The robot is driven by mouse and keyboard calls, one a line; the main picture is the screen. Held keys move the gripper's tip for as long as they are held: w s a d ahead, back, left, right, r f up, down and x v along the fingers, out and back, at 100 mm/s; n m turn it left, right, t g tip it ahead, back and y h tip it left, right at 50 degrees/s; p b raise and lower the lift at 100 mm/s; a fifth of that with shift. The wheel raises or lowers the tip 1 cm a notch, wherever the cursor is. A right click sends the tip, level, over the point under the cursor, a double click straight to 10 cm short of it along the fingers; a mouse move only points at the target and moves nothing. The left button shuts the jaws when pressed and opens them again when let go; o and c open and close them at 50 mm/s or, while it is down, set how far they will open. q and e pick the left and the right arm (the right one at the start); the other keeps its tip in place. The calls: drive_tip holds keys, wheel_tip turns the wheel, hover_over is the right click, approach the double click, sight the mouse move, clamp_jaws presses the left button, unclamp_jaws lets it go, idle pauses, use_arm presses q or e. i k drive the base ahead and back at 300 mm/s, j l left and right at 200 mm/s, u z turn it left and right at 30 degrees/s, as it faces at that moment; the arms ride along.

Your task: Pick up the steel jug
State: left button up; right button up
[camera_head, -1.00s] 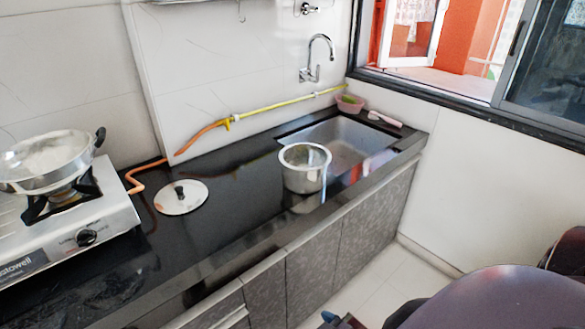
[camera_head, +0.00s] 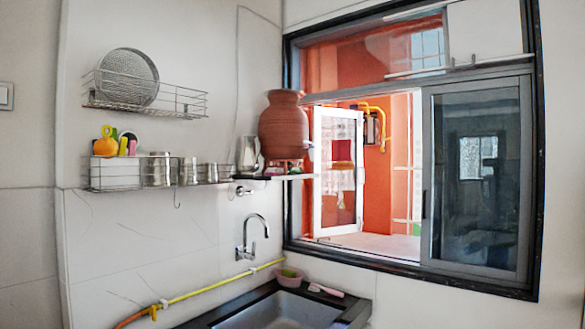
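A steel jug (camera_head: 248,155) stands upright at the right end of the wall shelf, left of a brown clay waterpot (camera_head: 284,124). The jug is small in this view, and its lower part meets the rack's rail. Neither of my grippers shows in the head view.
The shelf (camera_head: 145,184) also holds steel cups (camera_head: 188,171) left of the jug. A wire rack with a round steel plate (camera_head: 127,77) hangs above. Below are a tap (camera_head: 248,239), a sink (camera_head: 280,312) and a pink bowl (camera_head: 288,275). An open window (camera_head: 338,172) is at the right.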

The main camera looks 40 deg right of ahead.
sight(247, 163)
drive_tip(key=z, duration=1)
